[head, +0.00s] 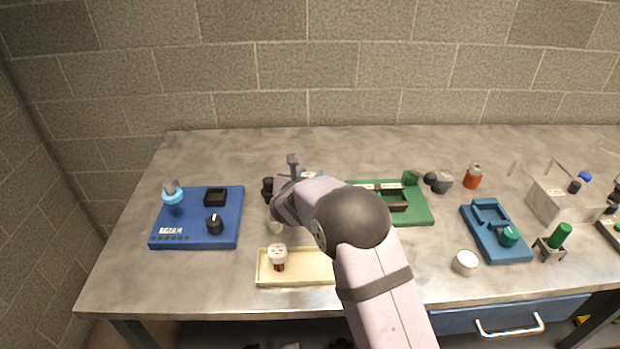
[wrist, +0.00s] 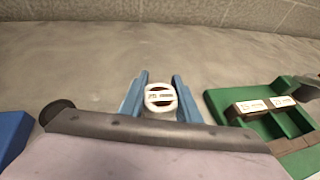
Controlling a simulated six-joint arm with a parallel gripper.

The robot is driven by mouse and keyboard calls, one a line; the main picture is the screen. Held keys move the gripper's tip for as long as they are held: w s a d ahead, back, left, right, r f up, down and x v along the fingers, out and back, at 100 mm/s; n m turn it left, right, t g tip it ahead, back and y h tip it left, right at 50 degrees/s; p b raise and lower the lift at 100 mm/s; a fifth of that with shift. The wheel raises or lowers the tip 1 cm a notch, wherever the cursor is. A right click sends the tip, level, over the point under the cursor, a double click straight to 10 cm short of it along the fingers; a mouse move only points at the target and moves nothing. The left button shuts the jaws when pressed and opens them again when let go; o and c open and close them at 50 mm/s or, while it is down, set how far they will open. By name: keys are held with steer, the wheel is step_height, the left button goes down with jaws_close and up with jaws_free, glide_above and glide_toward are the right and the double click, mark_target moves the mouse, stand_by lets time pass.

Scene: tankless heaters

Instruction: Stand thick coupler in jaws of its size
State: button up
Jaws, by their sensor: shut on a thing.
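My gripper shows in the wrist view (wrist: 160,100) with blue fingers on both sides of a white round coupler (wrist: 160,88), which has a printed label on its top face. It is shut on this coupler. In the head view my arm hides most of the gripper and the coupler. A green jaw fixture (head: 421,217) stands to the right of my gripper; it also shows in the wrist view (wrist: 217,103). Its brown jaw blocks carry white labels (wrist: 250,106), too small to read. Another white-topped coupler (head: 278,250) with a red-brown lower part stands in the cream tray.
The cream tray (head: 308,279) lies near the front edge. A blue box with a knob (head: 236,222) is at left. A teal fixture (head: 517,251), a white cap (head: 466,262), an orange-red bottle (head: 473,180) and a clear box (head: 545,204) are at right. The back strip is clear.

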steer(key=shift+f, duration=0.55)
steer(key=shift+f+b, duration=0.2)
steer(key=shift+b, duration=0.1)
steer(key=o, duration=1.1)
steer(key=shift+r+p, duration=0.25)
steer(key=shift+p, duration=0.1)
steer(key=b+v, duration=0.3)
steer(key=v, duration=0.7)
steer(key=shift+s+a, duration=0.15)
steer(key=shift+s, duration=0.15)
steer(key=shift+o, duration=0.7)
steer(key=shift+s+a+r, duration=0.1)
steer(key=shift+s+r, duration=0.2)
steer(key=shift+s, duration=0.35)
